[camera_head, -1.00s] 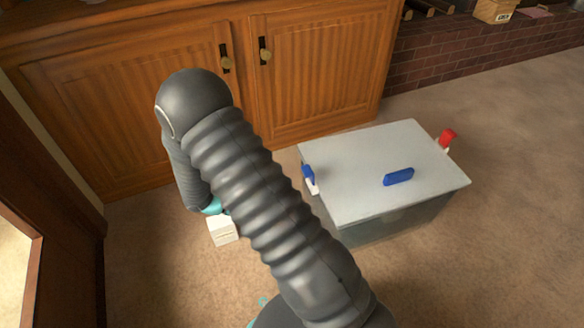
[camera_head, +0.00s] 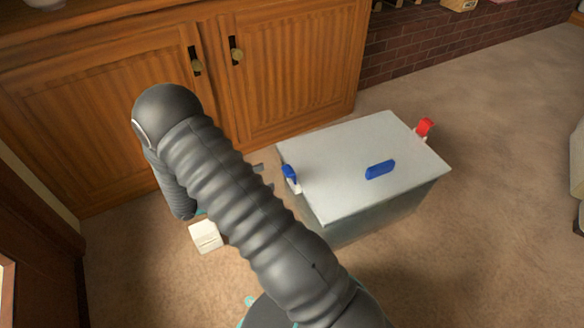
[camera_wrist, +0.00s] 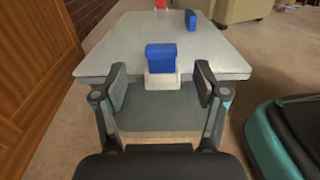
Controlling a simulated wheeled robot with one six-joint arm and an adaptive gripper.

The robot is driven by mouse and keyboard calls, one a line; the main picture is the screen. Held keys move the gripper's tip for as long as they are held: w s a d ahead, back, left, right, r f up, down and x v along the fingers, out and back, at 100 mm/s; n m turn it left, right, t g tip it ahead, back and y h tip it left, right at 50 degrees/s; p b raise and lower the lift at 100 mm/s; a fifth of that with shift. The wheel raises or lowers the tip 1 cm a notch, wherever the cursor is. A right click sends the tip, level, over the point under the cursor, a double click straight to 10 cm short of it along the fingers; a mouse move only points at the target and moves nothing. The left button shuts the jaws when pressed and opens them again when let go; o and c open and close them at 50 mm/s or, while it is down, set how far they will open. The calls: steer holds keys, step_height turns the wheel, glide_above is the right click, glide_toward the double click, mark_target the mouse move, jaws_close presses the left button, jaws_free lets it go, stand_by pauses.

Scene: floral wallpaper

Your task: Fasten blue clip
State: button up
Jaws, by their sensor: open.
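A box with a pale grey lid (camera_head: 340,152) stands on the carpet; its lid (camera_wrist: 112,48) also fills the upper wrist view. The blue clip (camera_head: 290,173) is on the box's left side in the head view, on a white base. In the wrist view the blue clip (camera_wrist: 161,57) stands up at the lid's near edge, above its white base (camera_wrist: 162,81). My gripper (camera_wrist: 161,88) is open, its two fingers on either side of the white base, apart from it. In the head view my arm hides most of my gripper.
A red clip (camera_head: 425,128) sits on the box's far right side. A blue handle (camera_head: 380,169) lies on the lid. Wooden cabinets (camera_head: 290,75) stand close behind the box. A small white block (camera_head: 205,237) is on the floor left of my arm. Carpet is clear at right.

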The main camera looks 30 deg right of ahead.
mark_target(283, 171)
steer(key=d, duration=0.7)
steer(key=shift+s+d, duration=0.25)
